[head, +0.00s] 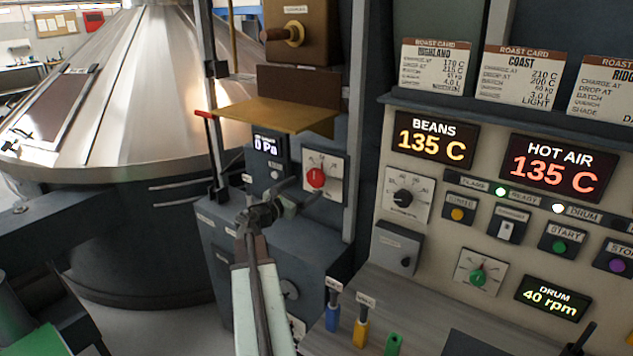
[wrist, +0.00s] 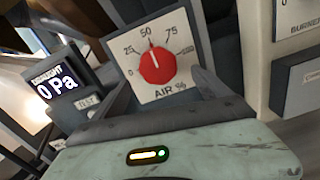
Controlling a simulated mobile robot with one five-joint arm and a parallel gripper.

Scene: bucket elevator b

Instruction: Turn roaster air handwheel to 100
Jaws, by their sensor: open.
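The roaster air handwheel is a red round knob (head: 316,178) on a white dial plate, on the grey cabinet left of the main panel. In the wrist view the red knob (wrist: 157,66) sits on a plate marked 25, 50, 75 and "AIR %". Its white pointer points up, close to 50. My gripper (head: 293,198) is open and empty, just in front of and slightly left of the knob in the head view. In the wrist view my gripper (wrist: 162,92) has its fingers spread below and to either side of the knob, with no contact visible.
A draught display (head: 268,145) reading 0 Pa is left of the dial. A brass tray (head: 275,114) juts out above it. The main panel to the right has a black knob (head: 403,198) and a HOT AIR display (head: 550,165) reading 135 C. Coloured-handled tools (head: 361,333) stand below.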

